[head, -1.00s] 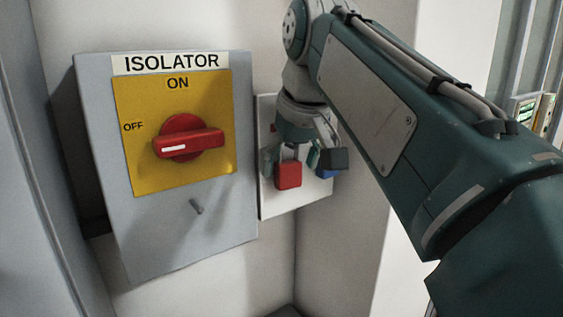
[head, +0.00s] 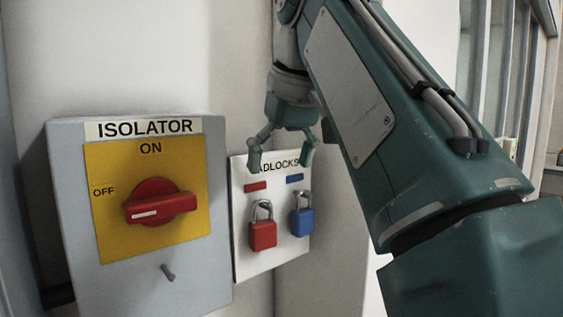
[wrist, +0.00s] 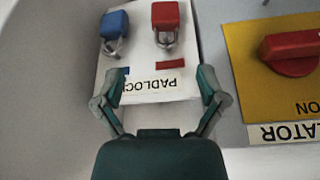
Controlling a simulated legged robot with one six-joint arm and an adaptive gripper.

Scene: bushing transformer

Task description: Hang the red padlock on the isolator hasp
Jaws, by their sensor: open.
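The red padlock (head: 263,233) hangs by its shackle on the white padlock board, below a red label. It also shows in the wrist view (wrist: 165,16). My gripper (head: 281,165) is open and empty, above the padlocks in front of the board's top edge; in the wrist view its fingers (wrist: 159,90) are spread apart, short of the red padlock. The isolator box (head: 200,265) is left of the board, with a red rotary handle (head: 160,203) lying across its yellow plate. A small grey peg, perhaps the hasp (head: 168,272), sticks out below the plate.
A blue padlock (head: 302,220) hangs right of the red one on the padlock board (head: 250,270); it is close by in the wrist view (wrist: 114,24). Free space lies in front of the isolator.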

